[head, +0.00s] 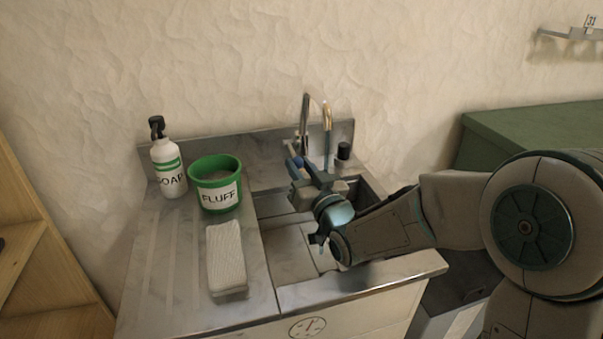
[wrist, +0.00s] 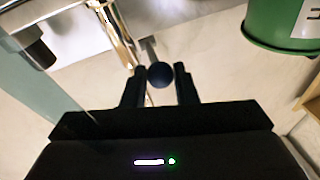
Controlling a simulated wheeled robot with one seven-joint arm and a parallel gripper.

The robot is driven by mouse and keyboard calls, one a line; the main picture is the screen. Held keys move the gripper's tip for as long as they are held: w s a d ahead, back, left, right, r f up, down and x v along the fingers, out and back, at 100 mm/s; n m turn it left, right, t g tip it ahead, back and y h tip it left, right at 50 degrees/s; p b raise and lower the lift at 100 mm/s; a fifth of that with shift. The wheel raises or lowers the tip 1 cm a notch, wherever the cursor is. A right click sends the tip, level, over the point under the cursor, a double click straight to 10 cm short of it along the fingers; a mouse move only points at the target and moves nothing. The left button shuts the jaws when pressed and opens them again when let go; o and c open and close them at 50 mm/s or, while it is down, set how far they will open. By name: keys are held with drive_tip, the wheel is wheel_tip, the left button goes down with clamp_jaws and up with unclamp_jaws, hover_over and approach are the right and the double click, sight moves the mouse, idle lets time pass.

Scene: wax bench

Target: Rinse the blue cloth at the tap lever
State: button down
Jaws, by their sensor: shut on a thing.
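My gripper (head: 294,165) reaches over the sink to the tap at its back. In the wrist view the two black fingers of my gripper (wrist: 160,86) are closed on the dark blue round knob of the tap lever (wrist: 160,74). A thin metal stem runs from the knob. The shiny tap (head: 305,125) stands beside the gripper at the back of the sink; part of it also shows in the wrist view (wrist: 112,32). I see no blue cloth in either view; my arm hides part of the sink basin (head: 285,232).
A white ribbed block or folded cloth (head: 226,258) lies on the drainboard (head: 170,270). A green tub marked FLUFF (head: 216,170) and a soap bottle (head: 168,165) stand left of the sink.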

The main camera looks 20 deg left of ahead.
drive_tip(key=c, duration=1.1)
unclamp_jaws()
drive_tip(key=shift+c, duration=0.2)
drive_tip(key=w+d+r+p, duration=0.1)
drive_tip(key=d+r+p, duration=0.1)
drive_tip(key=d+r, duration=0.9)
drive_tip(key=shift+d+p, duration=0.35)
